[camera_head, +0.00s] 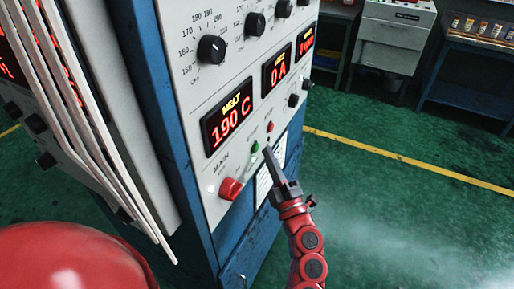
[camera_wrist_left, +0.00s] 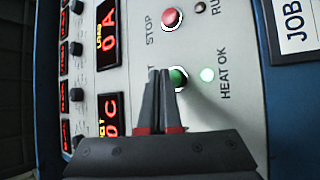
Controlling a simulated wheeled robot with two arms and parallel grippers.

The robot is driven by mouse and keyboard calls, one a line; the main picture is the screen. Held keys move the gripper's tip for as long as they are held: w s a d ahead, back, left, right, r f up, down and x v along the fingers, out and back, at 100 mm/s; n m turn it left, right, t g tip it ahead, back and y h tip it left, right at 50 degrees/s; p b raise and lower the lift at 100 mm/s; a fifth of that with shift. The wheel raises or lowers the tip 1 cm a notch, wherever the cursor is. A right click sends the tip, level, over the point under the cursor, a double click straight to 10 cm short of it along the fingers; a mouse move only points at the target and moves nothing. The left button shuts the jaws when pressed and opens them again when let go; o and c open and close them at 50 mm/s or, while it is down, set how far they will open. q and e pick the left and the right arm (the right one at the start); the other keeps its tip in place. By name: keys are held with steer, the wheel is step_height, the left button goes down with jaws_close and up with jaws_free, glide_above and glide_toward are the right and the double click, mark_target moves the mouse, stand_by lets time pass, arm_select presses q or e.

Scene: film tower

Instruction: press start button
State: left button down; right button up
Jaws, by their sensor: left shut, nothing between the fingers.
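The control panel (camera_head: 235,75) is a light grey face on a blue cabinet. The green button (camera_head: 254,147) is on its lower part; it also shows in the left wrist view (camera_wrist_left: 181,75), beside a label partly hidden by my fingers. My left gripper (camera_head: 267,152) is shut and empty, its tips close in front of the green button. In the left wrist view the fingertips (camera_wrist_left: 162,72) overlap the button's edge; I cannot tell whether they touch it. My right gripper is not in view.
The red STOP button (camera_wrist_left: 172,18) sits beside the green one, and the HEAT OK lamp (camera_wrist_left: 207,75) is lit. A larger red knob (camera_head: 230,188) is by the MAIN label. The MELT display (camera_head: 228,117) reads 190 C. Green floor (camera_head: 400,215) is open at right.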

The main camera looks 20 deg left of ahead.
arm_select(q)
steer(key=shift+a, duration=0.15)
steer(key=shift+a, duration=0.3)
steer(key=shift+a, duration=0.4)
stand_by(0.7)
steer(key=shift+d, duration=0.8)
steer(key=d, duration=0.5)
steer(key=shift+s, duration=0.1)
stand_by(0.4)
stand_by(0.6)
